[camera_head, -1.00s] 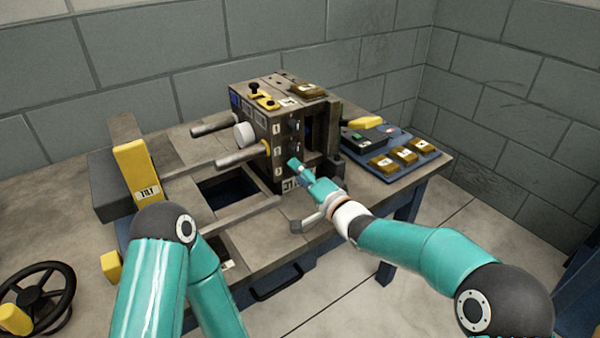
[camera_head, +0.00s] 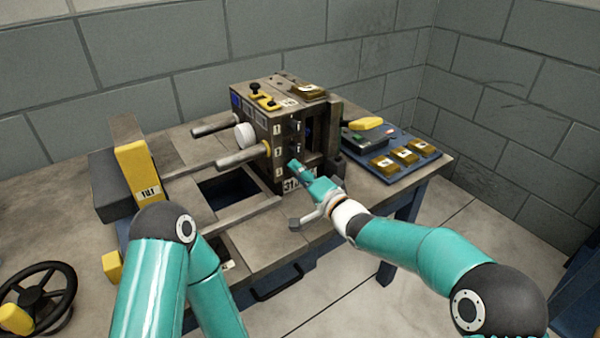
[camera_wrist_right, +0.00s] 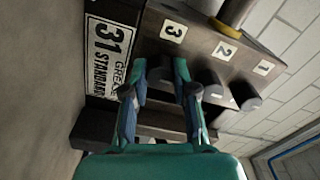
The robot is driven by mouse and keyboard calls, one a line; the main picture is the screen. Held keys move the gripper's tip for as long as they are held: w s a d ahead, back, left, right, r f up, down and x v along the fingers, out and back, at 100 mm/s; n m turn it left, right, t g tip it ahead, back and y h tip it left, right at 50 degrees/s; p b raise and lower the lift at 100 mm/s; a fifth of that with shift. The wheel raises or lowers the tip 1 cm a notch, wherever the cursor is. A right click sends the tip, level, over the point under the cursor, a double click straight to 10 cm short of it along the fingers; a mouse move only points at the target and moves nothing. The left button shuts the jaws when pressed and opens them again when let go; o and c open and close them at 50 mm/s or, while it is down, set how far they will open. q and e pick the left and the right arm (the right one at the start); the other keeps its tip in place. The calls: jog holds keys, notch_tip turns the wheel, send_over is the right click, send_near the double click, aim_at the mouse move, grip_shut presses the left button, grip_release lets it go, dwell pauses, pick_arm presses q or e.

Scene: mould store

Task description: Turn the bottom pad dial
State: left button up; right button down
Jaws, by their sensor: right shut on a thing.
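The dark control block (camera_head: 265,150) stands on the bench with a column of dials on its front, beside labels 1, 2 and 3. The top dial (camera_head: 294,125) and middle dial (camera_head: 295,147) are free. My right gripper (camera_head: 295,165) is at the bottom dial and covers it in the head view. In the right wrist view, the bottom dial (camera_wrist_right: 168,75), under label 3 (camera_wrist_right: 174,30), sits between the fingers of the right gripper (camera_wrist_right: 172,88), shut on it. The dials for 2 (camera_wrist_right: 211,82) and 1 (camera_wrist_right: 245,97) are beside it. My left gripper is out of view.
A GREASE 31 STANDARD plate (camera_wrist_right: 108,48) is beside the bottom dial. A blue panel (camera_head: 422,158) with brown pads and a yellow handle (camera_head: 368,124) lies to the right. Rods and a yellow TILT lever (camera_head: 137,172) stand to the left. A handwheel (camera_head: 38,295) is at lower left.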

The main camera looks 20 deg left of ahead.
jog(key=shift+m+p, duration=1.7)
jog(key=m+p, duration=0.2)
jog(key=m, duration=0.1)
jog(key=shift+f+m, duration=0.1)
jog(key=shift+m, duration=0.2)
jog(key=m+p, duration=0.2)
jog(key=m, duration=0.3)
jog(key=shift+d+f, duration=0.1)
jog(key=shift+f, duration=0.05)
jog(key=m+p, duration=0.1)
jog(key=m, duration=0.3)
jog(key=shift+f, duration=0.1)
jog(key=shift+f+m, duration=0.1)
jog(key=shift+m, duration=0.9)
jog(key=shift+s, duration=0.1)
jog(key=c, duration=0.9)
grip_release()
jog(key=shift+r, duration=0.2)
